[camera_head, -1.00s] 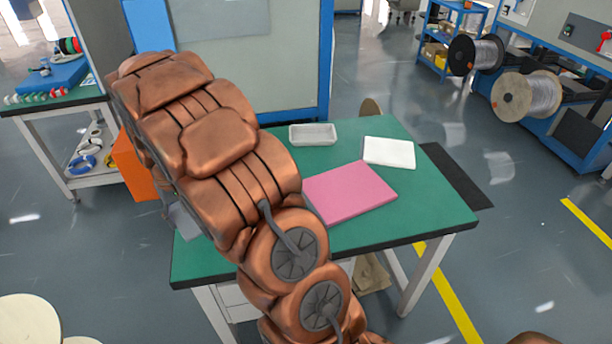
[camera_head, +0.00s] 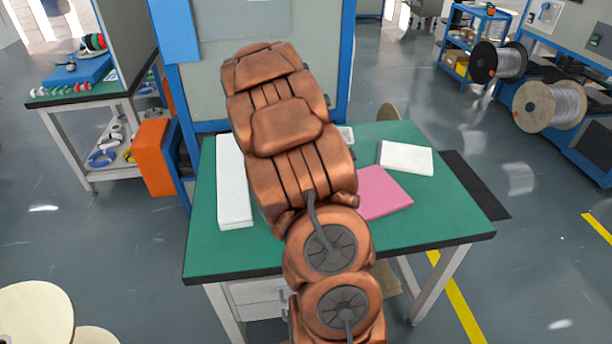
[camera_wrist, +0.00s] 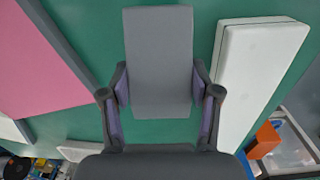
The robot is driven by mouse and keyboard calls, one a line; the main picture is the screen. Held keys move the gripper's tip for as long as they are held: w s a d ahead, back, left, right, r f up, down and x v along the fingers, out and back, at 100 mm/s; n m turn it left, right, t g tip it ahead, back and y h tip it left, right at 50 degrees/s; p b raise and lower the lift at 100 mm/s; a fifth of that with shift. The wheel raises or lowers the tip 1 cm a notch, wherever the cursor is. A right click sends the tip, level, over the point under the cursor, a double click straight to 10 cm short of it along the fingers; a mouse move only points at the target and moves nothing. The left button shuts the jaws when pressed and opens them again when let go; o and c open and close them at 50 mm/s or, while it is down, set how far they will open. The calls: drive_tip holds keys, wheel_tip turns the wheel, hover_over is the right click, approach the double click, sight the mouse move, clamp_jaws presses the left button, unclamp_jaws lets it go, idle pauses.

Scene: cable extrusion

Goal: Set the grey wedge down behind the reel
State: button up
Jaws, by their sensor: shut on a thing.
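The grey wedge (camera_wrist: 160,50) shows in the wrist view as a plain grey block with a rectangular face. My gripper (camera_wrist: 160,88) is shut on it, one dark finger at each side. The wedge is over the green table top (camera_wrist: 80,130); I cannot tell the gap beneath it. In the head view my arm hides the gripper and wedge. No reel shows on the visible table top. A wood-sided cable reel (camera_head: 549,105) and a black-sided reel (camera_head: 497,63) are at the machine on the far right. I cannot tell which reel the task means.
A long white box (camera_head: 233,185) lies on the table's left part, beside the wedge in the wrist view. A pink slab (camera_head: 384,193), a white pad (camera_head: 406,158) and a partly hidden pale tray (camera_head: 346,136) are also there. The table's right front is clear.

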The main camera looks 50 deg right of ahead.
drive_tip(key=w+d+p, duration=0.1)
drive_tip(key=w+d, duration=0.1)
drive_tip(key=d, duration=0.2)
drive_tip(key=w+d+p, duration=0.1)
drive_tip(key=d, duration=0.3)
drive_tip(key=w+d+f+p, duration=0.1)
drive_tip(key=w+d+p, duration=0.1)
drive_tip(key=d, duration=0.3)
drive_tip(key=shift+w+f, duration=0.1)
drive_tip(key=shift+w, duration=0.25)
drive_tip(key=shift+f+p, duration=0.85)
drive_tip(key=shift+f, duration=0.95)
drive_tip(key=shift+f, duration=0.1)
drive_tip(key=shift+f, duration=0.15)
drive_tip(key=o, duration=1.5)
drive_tip(key=shift+c, duration=0.2)
